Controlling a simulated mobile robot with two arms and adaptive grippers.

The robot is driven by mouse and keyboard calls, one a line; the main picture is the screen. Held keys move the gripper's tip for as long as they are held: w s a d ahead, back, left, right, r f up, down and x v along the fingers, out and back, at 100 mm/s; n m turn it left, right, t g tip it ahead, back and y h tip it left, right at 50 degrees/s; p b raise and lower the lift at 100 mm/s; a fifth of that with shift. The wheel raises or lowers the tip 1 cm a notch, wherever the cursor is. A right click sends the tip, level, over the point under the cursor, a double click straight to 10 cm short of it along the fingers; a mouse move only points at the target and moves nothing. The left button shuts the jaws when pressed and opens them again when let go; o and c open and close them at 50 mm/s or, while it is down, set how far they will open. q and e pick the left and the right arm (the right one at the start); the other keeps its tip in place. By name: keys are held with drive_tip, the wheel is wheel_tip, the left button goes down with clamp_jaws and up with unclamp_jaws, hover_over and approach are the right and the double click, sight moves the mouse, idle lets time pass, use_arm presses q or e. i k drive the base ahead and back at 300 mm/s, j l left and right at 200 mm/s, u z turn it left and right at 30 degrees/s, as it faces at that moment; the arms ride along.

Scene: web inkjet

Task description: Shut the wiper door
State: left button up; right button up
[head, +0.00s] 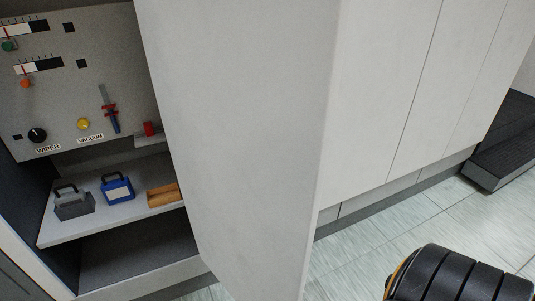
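The wiper door (245,120) is a large pale grey panel in the middle of the head view. It stands open, swung out from the cabinet, with its lower end cut off by the picture's bottom edge. The open compartment to its left shows a panel (105,60) with a black knob (37,135) above a WIPER label (48,149) and a yellow knob (83,124) by a VACUUM label. Neither gripper shows in the head view. A black ribbed part of mine is at the lower right.
Inside, a shelf (95,223) holds a grey handled block (74,204), a blue handled block (117,188) and an orange-brown block (163,195). Closed grey cabinet fronts (390,80) run to the right. The tiled floor (375,245) beside them is clear. A dark step (505,145) stands far right.

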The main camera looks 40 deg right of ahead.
sight(246, 91)
drive_tip(key=l+u, duration=0.2)
drive_tip(key=l, duration=0.65)
drive_tip(key=k+l+u, duration=0.2)
drive_tip(key=l, duration=0.9)
drive_tip(key=k+l, duration=0.1)
drive_tip(key=l, duration=0.15)
drive_tip(key=u, duration=0.05)
